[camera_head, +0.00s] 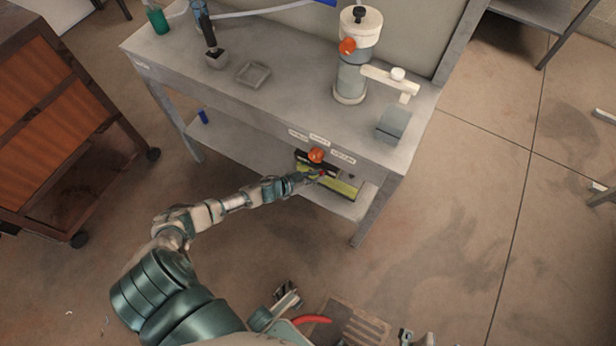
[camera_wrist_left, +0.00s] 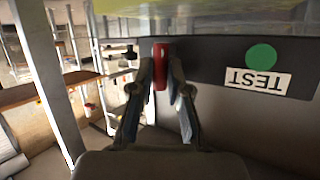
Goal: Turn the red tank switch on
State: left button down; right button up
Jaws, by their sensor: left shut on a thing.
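The red switch (camera_wrist_left: 160,66) is a small rounded red lever in the left wrist view. It sits between the fingertips of my left gripper (camera_wrist_left: 161,76), which is shut on it. In the head view my left gripper (camera_head: 311,176) reaches in at the front of the workbench, below the tabletop edge. A small bit of the red switch (camera_head: 322,174) shows at its fingertips. An orange-red round knob (camera_head: 316,155) is just above it.
The grey workbench (camera_head: 290,105) carries a cylindrical device (camera_head: 352,75), a small tray (camera_head: 253,74) and a grey box (camera_head: 394,123). A TEST label (camera_wrist_left: 258,80) and green dot (camera_wrist_left: 261,57) are on a dark panel beside the switch. A wooden cabinet (camera_head: 50,110) stands left. Floor at right is mostly clear.

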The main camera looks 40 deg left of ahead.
pick_arm(q)
jog(key=shift+d+m+g+y+p, duration=0.35)
jog(key=shift+m+y+p, duration=0.35)
jog(key=shift+p, duration=0.65)
jog(key=shift+d+m+g+y+p, duration=0.15)
jog(key=shift+m+g+y+p, duration=0.4)
jog(key=shift+p, duration=0.8)
pick_arm(e)
jog(key=w+a+f+n+g, duration=0.1)
jog(key=w+f+n+g, duration=0.1)
jog(key=w+f+g, duration=0.5)
jog(key=shift+f+g, duration=1.95)
jog(key=shift+g, duration=0.55)
jog(key=shift+w, duration=0.1)
pick_arm(q)
jog(key=c, duration=1.4)
grip_release()
jog(key=shift+w, duration=0.1)
jog(key=v, duration=1.2)
jog(key=shift+f, duration=0.25)
